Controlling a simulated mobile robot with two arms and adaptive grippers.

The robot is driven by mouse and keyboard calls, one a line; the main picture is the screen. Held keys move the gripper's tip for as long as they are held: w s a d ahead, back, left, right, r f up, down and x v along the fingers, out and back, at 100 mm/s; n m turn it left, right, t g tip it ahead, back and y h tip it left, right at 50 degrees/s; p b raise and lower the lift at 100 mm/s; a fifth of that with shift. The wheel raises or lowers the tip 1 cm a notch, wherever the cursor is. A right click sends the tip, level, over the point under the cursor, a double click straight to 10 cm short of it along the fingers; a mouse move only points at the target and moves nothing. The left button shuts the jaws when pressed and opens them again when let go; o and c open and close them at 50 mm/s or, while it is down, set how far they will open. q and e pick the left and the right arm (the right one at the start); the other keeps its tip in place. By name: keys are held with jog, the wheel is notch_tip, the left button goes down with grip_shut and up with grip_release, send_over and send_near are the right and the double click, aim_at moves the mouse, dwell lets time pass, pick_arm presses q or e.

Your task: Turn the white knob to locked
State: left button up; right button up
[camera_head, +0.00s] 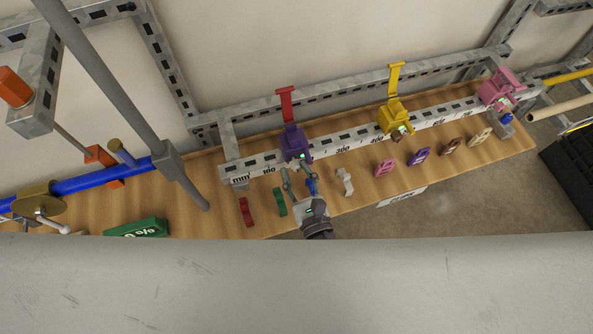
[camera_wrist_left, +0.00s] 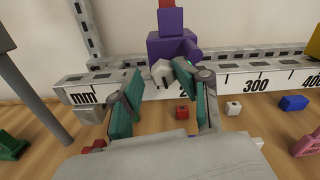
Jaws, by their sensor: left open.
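The white knob (camera_wrist_left: 162,72) shows in the left wrist view on the front of a purple clamp (camera_wrist_left: 172,45), with a red lever above it. The purple clamp (camera_head: 294,143) sits on the marked rail in the head view; the knob is hard to make out there. My left gripper (camera_head: 299,177) is open in front of this clamp. In the left wrist view its teal fingers (camera_wrist_left: 160,88) stand on either side of the knob, with visible gaps; whether either finger touches it I cannot tell. My right gripper is not in view.
The rail (camera_head: 348,141) also carries a yellow clamp (camera_head: 394,117) and a pink clamp (camera_head: 499,90). Small red, green, white, pink, purple and brown pieces lie along the wooden board (camera_head: 330,203). A blue pipe (camera_head: 90,181) lies at left, and a grey pole crosses the upper left.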

pick_arm(q)
jog(key=v, duration=0.8)
dwell(0.5)
